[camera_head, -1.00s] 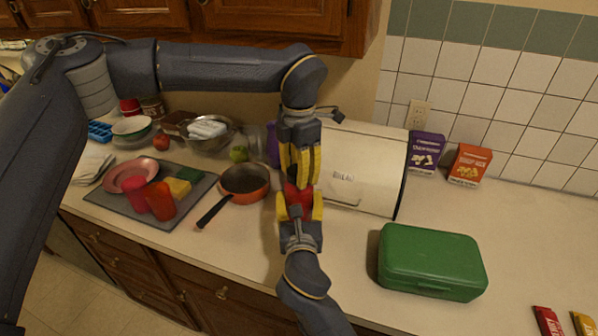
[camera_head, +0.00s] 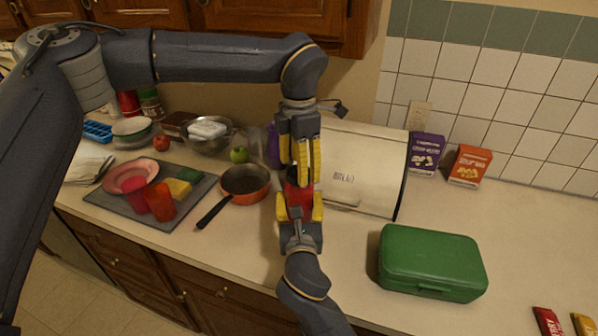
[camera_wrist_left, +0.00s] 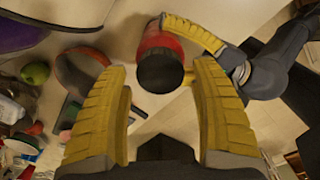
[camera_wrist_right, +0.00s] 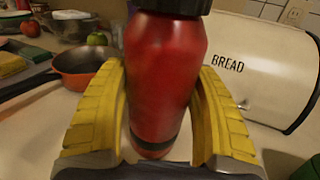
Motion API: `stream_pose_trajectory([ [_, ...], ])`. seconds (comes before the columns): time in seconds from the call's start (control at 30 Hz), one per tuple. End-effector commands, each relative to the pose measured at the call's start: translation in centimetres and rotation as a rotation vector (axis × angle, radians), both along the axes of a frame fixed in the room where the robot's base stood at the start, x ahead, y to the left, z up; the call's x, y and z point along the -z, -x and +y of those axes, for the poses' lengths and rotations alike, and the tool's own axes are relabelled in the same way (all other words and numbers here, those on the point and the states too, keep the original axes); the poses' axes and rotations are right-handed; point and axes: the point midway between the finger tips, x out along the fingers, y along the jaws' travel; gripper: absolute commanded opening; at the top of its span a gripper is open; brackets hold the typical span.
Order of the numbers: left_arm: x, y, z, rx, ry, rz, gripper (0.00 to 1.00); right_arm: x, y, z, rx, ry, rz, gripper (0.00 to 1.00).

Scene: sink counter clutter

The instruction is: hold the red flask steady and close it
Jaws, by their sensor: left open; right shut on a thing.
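The red flask (camera_head: 299,203) stands upright in front of the bread box. My right gripper (camera_head: 299,212) is shut around its body; the right wrist view shows the red body (camera_wrist_right: 163,75) between the yellow fingers, with a dark band near its base. A black cap (camera_wrist_left: 160,70) sits on top of the flask; whether it is fully tightened cannot be told. My left gripper (camera_head: 301,180) points down from above at the cap. Its fingers are open and apart, with the cap seen between and beyond their tips in the left wrist view.
The bread box (camera_head: 362,170) stands close behind the flask. An orange pan (camera_head: 257,196) is close on the left, beside a grey tray (camera_head: 108,205) with cups and a plate. A green case (camera_head: 430,262) sits at the right. Counter between the case and the boxes is clear.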

Motion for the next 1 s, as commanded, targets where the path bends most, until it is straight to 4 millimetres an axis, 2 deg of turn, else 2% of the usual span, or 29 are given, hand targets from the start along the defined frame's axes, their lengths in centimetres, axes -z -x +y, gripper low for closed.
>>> stream_pose_trajectory([
  [0.2, -2.3, 0.0, 0.0, 0.0, 0.0, -0.001, 0.64, 0.0, 0.0, 0.0, 0.0, 0.0, 0.0, 0.0],
  [0.47, -2.5, 0.0, 0.0, 0.0, 0.0, 0.0, 0.64, 0.0, 0.0, 0.0, 0.0, 0.0, 0.0, 0.0],
  [0.5, -2.5, 0.0, 0.0, 0.0, 0.0, 0.0, 0.69, 0.0, 0.0, 0.0, 0.0, 0.0, 0.0, 0.0],
  [0.53, -2.5, 0.0, 0.0, 0.0, 0.0, 0.001, 0.7, 0.0, 0.0, 0.0, 0.0, 0.0, 0.0, 0.0],
  [0.7, -2.8, 0.1, -0.7, -0.008, 0.029, 0.005, 0.7, 0.0, 0.0, 0.0, 0.0, 0.0, 0.0, 0.0],
  [1.0, -5.0, -0.1, -0.9, -0.383, 0.035, 0.002, 0.7, 0.0, 0.0, 0.0, 0.0, 0.0, 0.0, 0.0],
])
